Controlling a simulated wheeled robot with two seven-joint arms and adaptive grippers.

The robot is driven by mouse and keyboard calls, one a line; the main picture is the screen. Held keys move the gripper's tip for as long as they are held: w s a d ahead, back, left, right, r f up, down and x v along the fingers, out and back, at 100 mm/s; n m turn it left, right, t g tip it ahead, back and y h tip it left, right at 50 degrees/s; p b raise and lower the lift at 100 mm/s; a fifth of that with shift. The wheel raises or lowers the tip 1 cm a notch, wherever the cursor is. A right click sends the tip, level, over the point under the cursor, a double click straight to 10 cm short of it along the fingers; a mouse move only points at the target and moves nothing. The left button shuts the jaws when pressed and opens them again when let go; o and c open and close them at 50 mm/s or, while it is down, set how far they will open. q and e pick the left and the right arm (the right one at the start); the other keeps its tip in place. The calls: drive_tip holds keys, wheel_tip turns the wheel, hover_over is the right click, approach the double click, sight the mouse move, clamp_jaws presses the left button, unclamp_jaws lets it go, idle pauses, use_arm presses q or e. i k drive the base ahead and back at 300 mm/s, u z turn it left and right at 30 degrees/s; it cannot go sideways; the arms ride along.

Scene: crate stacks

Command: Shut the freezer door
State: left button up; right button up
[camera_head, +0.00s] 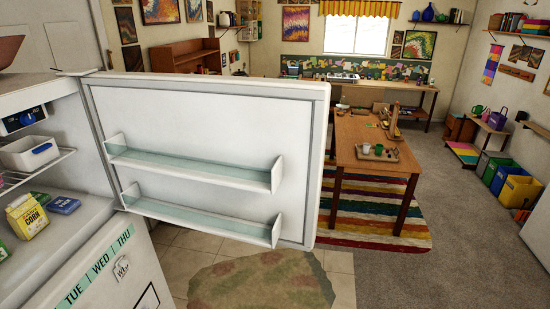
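The white freezer door (210,110) stands wide open in the head view. Its inner side faces me, with two shallow shelves (195,170) that look empty. Its hinge side meets the freezer body at the left. The freezer compartment (85,215) is open and shows a white bin (30,153), a yellow corn carton (27,217) and a blue box (63,204). A lower door (110,275) with day labels is beneath it and looks closed. Neither of my grippers is in view.
A wooden table (362,150) with a tray and cups stands beyond the door on a striped rug (370,225). A patterned mat (262,280) lies on the tiles below the door. Grey carpet (400,280) at the right front is clear. Crates (518,191) line the right wall.

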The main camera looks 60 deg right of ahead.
sight(242, 159)
drive_tip(key=z, duration=3.65)
drive_tip(key=i, duration=4.25)
drive_tip(key=u, duration=4.65)
drive_tip(key=i, duration=1.45)
drive_tip(key=z, duration=0.05)
